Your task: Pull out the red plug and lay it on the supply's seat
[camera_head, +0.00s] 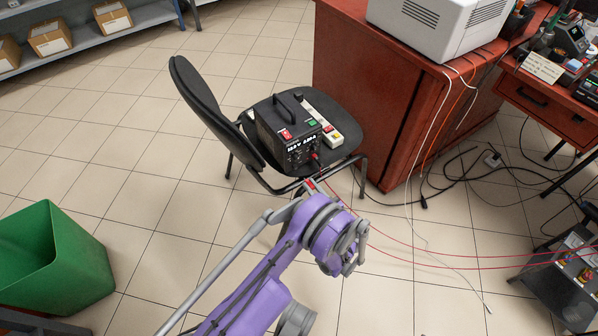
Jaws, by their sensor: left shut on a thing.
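The black power supply (287,133) with a top handle and a red switch sits on the seat of a black chair (345,125). A red connector (316,160) shows at the lower right of its front face. My left gripper (308,187), mostly hidden behind my purple wrist, reaches to the seat's front edge. It is shut on a small red piece, which looks like the red plug (310,184), just below and apart from the supply's face. Thin red leads run from here to the right. My right gripper is out of view.
A pale power strip (331,123) lies beside the supply on the seat. A red cabinet (385,110) stands right of the chair. Cables cross the floor toward a dark unit (565,280) at lower right. A green bin (60,260) is at left; the floor between is clear.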

